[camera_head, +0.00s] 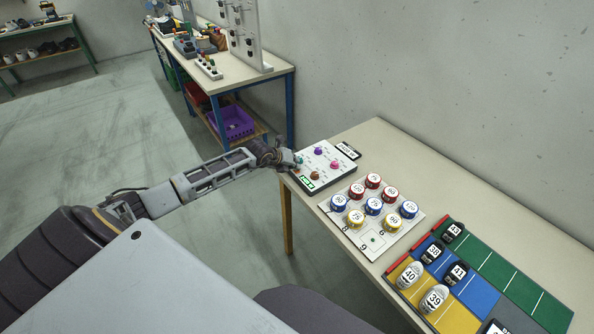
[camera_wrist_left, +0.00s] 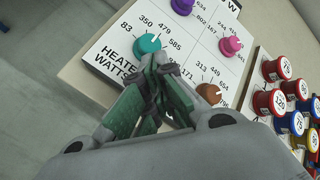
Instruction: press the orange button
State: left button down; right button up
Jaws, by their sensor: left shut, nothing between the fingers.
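A white control panel (camera_head: 345,172) lies on the near table's far left corner. In the left wrist view the panel (camera_wrist_left: 190,45) bears coloured round knobs and the words HEATER WATTS. An orange-brown knob (camera_wrist_left: 210,93) is on its near side, and it also shows in the head view (camera_head: 315,175). No other orange button stands out. My left gripper (camera_head: 297,160) is shut and empty over the panel's left edge. In the wrist view its fingertips (camera_wrist_left: 167,66) are right by the teal knob (camera_wrist_left: 149,42), left of the orange-brown knob; contact cannot be told. My right gripper is not in view.
A purple knob (camera_head: 318,150) and a pink knob (camera_head: 334,165) share the panel. A white board with several numbered round pieces (camera_head: 373,204) lies beside it. Further right are coloured lanes with numbered shoes (camera_head: 435,298). A workbench (camera_head: 270,72) stands behind.

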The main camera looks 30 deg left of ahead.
pick_arm(q)
jog(key=shift+r, duration=0.15)
jog(key=shift+r+p, duration=0.3)
jog(key=shift+p, duration=0.05)
jog(key=shift+r, duration=0.1)
dwell(0.5)
jog(key=shift+r+p, duration=1.15)
jog(key=shift+r, duration=0.4)
notch_tip(320, 180, up, 3)
jog(key=shift+f+p, duration=0.15)
jog(key=shift+p, duration=0.8)
